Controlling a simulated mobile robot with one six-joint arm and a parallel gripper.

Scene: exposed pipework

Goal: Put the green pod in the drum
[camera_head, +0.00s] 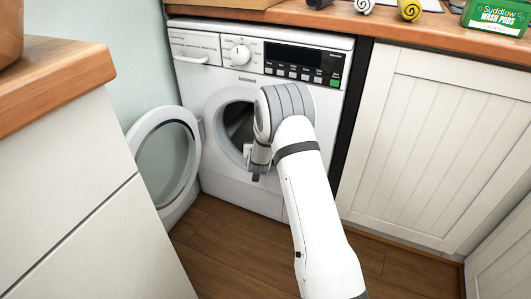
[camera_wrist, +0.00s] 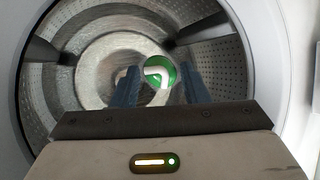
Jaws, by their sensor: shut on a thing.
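The washing machine (camera_head: 265,70) has its round door (camera_head: 165,160) swung open to the left. In the wrist view the metal drum (camera_wrist: 105,65), with perforated walls, fills the round opening ahead of my gripper (camera_wrist: 160,76). The green pod (camera_wrist: 161,68), green with a white marking, shows between the two bluish fingers, which are shut on it. In the head view my arm reaches to the front of the machine, with its wrist at the right side of the opening. The dark drum (camera_head: 238,122) shows left of the wrist; the pod is hidden there.
A wooden worktop (camera_head: 350,18) runs above the machine, with a green wash pods box (camera_head: 497,15) and a yellow spiral pod (camera_head: 410,10) on it. White cabinets (camera_head: 430,140) stand to the right. A white unit (camera_head: 75,200) stands at the left. The wooden floor (camera_head: 235,245) is clear.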

